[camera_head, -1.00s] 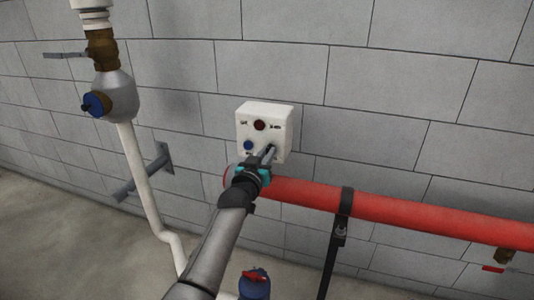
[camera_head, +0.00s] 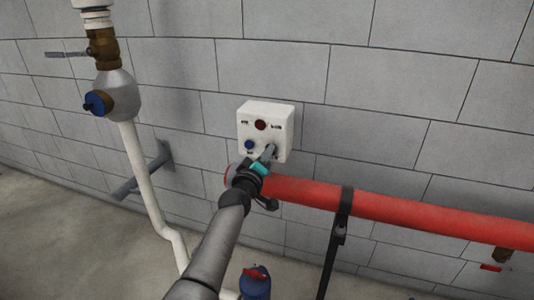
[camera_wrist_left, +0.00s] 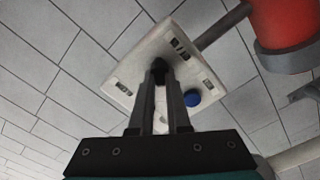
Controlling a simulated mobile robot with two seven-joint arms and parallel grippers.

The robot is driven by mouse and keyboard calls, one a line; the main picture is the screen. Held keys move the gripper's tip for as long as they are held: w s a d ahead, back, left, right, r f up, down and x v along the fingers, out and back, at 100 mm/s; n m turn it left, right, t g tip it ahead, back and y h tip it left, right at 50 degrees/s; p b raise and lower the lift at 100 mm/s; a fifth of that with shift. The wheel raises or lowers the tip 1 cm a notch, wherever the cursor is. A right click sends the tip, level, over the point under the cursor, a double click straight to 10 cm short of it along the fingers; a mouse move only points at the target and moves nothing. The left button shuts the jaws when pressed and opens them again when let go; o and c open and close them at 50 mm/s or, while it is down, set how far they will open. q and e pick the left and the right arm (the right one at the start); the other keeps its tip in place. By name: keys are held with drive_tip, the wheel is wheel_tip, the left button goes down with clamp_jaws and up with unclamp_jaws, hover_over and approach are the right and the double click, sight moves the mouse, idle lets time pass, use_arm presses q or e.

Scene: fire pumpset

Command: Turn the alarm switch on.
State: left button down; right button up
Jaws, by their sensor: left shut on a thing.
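A white alarm box (camera_head: 266,112) is fixed to the block wall, with a dark red round light (camera_head: 260,125) at its top and a blue button (camera_head: 249,145) at lower left. My left gripper (camera_head: 269,151) is at the box's lower right, its fingers pointing at the front face. In the left wrist view the fingers (camera_wrist_left: 161,72) come together on a small black switch knob (camera_wrist_left: 160,66) on the box face (camera_wrist_left: 128,72). The blue button (camera_wrist_left: 192,98) lies beside the right finger. The fingers hide most of the knob. My right gripper is out of view.
A red pipe (camera_head: 400,209) runs rightward just below the box, on a black bracket (camera_head: 338,232). A white pipe (camera_head: 143,185) with a grey and brass valve (camera_head: 113,92) stands at left. A blue valve with a red handle (camera_head: 255,281) is at the bottom.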

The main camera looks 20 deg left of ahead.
use_arm(q)
drive_tip(key=shift+n, duration=0.6)
drive_tip(key=c, duration=0.9)
unclamp_jaws()
drive_tip(key=s+p, duration=0.1)
drive_tip(key=s, duration=0.4)
drive_tip(key=s+p, duration=0.1)
drive_tip(key=s, duration=0.4)
drive_tip(key=s+p, duration=0.1)
drive_tip(key=s, duration=0.4)
drive_tip(key=shift+s+a, duration=0.15)
drive_tip(key=shift+a, duration=0.1)
